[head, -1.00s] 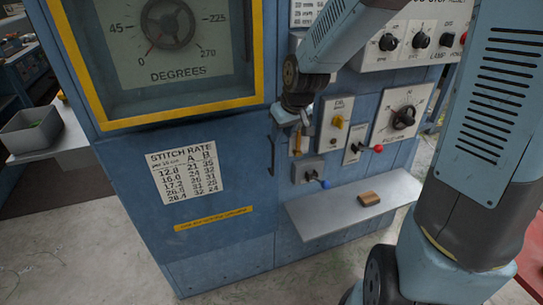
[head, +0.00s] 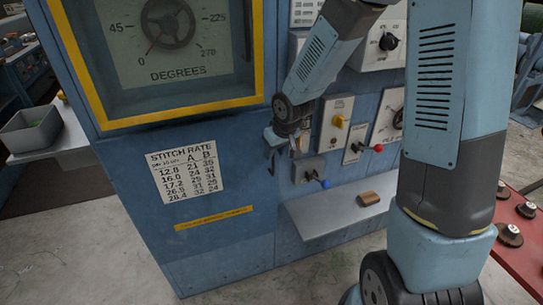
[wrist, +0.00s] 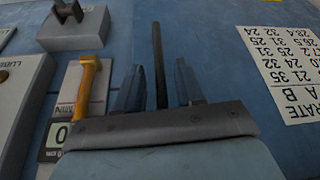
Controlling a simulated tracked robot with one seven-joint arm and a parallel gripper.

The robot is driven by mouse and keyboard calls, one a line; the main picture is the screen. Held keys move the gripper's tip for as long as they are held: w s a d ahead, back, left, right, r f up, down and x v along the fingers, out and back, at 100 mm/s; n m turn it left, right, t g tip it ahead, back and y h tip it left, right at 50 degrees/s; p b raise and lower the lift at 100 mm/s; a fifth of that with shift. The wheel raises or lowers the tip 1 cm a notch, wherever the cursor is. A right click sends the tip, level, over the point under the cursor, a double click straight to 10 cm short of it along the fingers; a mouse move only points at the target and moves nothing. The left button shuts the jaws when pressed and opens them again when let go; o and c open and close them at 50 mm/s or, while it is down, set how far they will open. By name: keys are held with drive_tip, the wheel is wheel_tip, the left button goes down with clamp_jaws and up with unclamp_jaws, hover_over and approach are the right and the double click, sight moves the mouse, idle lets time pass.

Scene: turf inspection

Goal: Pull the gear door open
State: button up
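The blue cabinet door (head: 235,190) carries a white stitch rate sheet (head: 188,173) and appears closed flush. Its dark, slim upright bar handle (head: 273,162) is near its right edge. My gripper (head: 284,144) is at the handle's upper part in the head view, hiding some of it. In the wrist view the handle (wrist: 158,60) runs between the two blue fingers of my gripper (wrist: 158,88). The fingers are apart, with a gap visible on each side of the bar. Contact with the bar cannot be seen.
A grey bin (head: 30,132) stands left. The floor before the door is clear.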

drive_tip(key=shift+x, duration=1.5)
clamp_jaws()
